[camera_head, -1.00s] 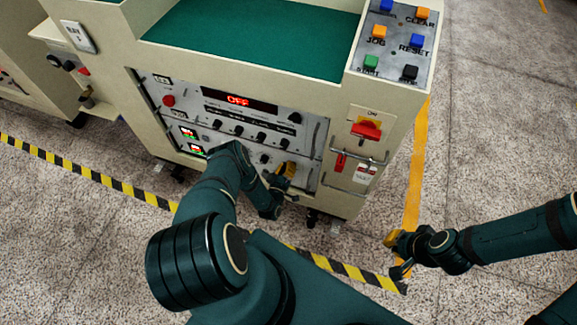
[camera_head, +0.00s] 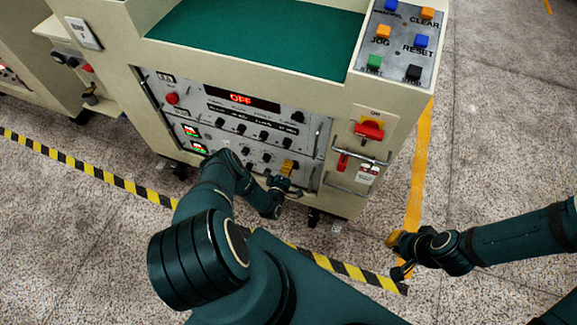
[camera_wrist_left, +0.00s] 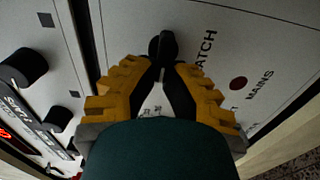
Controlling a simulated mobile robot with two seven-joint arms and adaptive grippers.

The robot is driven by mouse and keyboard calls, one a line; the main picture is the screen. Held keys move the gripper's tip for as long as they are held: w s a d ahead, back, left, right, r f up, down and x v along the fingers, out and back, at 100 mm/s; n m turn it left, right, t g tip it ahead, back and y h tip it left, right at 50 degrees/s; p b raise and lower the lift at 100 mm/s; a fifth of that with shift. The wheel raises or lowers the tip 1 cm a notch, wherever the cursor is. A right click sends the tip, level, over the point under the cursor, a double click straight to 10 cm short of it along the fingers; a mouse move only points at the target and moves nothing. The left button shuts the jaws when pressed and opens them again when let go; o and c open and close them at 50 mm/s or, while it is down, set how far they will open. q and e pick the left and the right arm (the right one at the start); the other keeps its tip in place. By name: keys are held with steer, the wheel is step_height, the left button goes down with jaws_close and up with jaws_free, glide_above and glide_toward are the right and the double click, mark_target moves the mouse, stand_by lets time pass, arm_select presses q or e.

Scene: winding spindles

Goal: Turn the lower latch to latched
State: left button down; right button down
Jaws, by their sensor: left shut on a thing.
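The latch is a black knob (camera_wrist_left: 163,44) on the light grey panel in the left wrist view, beside lettering of which "ATCH" shows. My left gripper (camera_wrist_left: 163,72) has its yellow, black-tipped fingers shut on this knob. In the head view my left gripper (camera_head: 287,168) is at the lower right of the machine's front panel, where its fingers and wrist hide the latch. Which way the knob points is hard to tell. My right gripper (camera_head: 398,254) is over the floor to the right, apart from the machine; its fingers are too small to read.
The panel carries several black knobs (camera_head: 241,130), a red "OFF" display (camera_head: 241,98) and metal handles. A red rotary switch (camera_head: 369,130) and a bar handle (camera_head: 361,155) are to the right. Speckled floor (camera_head: 480,150) is free right of the machine.

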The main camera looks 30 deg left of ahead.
arm_select(q)
steer(key=shift+w, duration=0.1)
stand_by(0.3)
steer(key=c, duration=1)
jaws_free()
steer(key=v, duration=0.7)
steer(key=shift+s+d, duration=0.1)
steer(key=shift+s, duration=0.2)
steer(key=shift+w, duration=0.1)
